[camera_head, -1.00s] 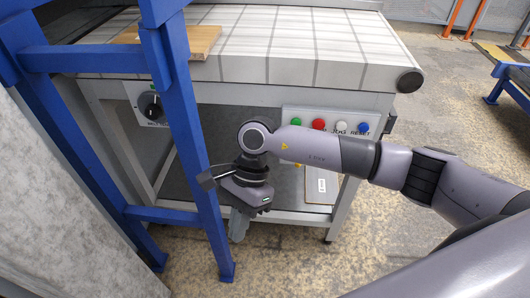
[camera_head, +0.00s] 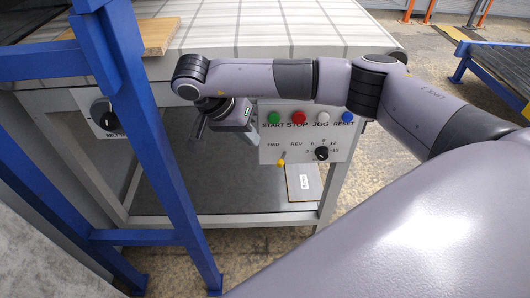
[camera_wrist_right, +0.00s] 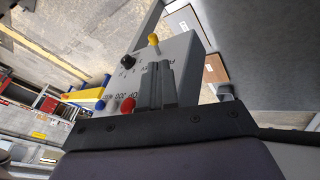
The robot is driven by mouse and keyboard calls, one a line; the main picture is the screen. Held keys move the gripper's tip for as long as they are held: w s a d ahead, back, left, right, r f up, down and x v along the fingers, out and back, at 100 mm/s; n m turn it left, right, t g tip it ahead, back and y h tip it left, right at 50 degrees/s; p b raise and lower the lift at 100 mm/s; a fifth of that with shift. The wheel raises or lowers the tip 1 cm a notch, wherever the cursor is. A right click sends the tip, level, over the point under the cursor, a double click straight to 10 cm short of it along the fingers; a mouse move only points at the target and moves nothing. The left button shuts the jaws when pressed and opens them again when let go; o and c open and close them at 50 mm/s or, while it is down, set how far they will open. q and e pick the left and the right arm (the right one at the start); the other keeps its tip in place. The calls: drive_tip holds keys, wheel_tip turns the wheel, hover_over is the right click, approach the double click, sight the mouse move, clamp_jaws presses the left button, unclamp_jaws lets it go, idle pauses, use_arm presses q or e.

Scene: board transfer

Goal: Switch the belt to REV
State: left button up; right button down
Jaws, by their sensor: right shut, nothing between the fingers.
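The control panel (camera_head: 269,133) hangs on the front of the conveyor. Its yellow-tipped lever (camera_head: 281,163) sits below the FWD and REV labels, FWD on the left and REV on the right. I cannot tell which label it is set to. The lever's yellow tip (camera_wrist_right: 153,38) also shows in the right wrist view, beyond my fingertips. My right gripper (camera_head: 252,139) is at the panel's left edge, left of and above the lever, partly hidden by its own wrist. In the wrist view its fingers (camera_wrist_right: 159,84) are shut and empty, apart from the lever. My left gripper is out of view.
Green (camera_head: 274,119), red (camera_head: 298,117), white (camera_head: 321,117) and blue (camera_head: 347,117) buttons line the panel's top. A black speed dial (camera_head: 321,153) is right of the lever. A blue post (camera_head: 142,130) stands at left, near a black selector (camera_head: 103,114). A board (camera_head: 158,36) lies on the belt.

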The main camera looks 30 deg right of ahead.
sight(282, 159)
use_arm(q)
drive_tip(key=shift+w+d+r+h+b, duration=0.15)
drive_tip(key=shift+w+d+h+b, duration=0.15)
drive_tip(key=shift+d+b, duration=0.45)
use_arm(e)
drive_tip(key=x, duration=1)
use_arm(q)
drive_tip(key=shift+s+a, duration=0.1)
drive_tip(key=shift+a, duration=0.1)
